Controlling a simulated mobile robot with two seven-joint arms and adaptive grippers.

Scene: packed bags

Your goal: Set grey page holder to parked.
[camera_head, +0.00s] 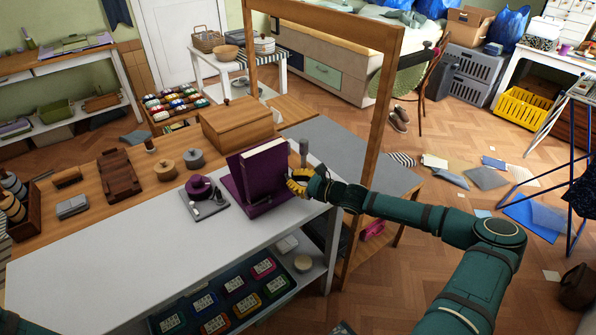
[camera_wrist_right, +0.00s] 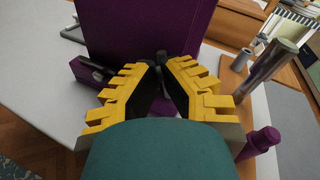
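A purple book stand (camera_head: 238,199) holds an upright purple book (camera_head: 264,172) on the white table. My right gripper (camera_head: 298,183), with yellow fingers, is at the stand's right side. In the right wrist view its fingertips (camera_wrist_right: 160,72) come close together in front of the purple panel (camera_wrist_right: 130,30). A small dark grey piece (camera_wrist_right: 160,57) shows at the tips; it may be the grey page holder, but I cannot tell whether the fingers grip it. A dark rod (camera_wrist_right: 92,69) sits left of the fingers, and a short grey piece (camera_wrist_right: 241,60) to the right. My left gripper is out of view.
A grey upright cylinder (camera_head: 303,148) stands close behind my right gripper. A wooden frame post (camera_head: 370,140) rises to its right. The front tabletop (camera_head: 110,275) is clear.

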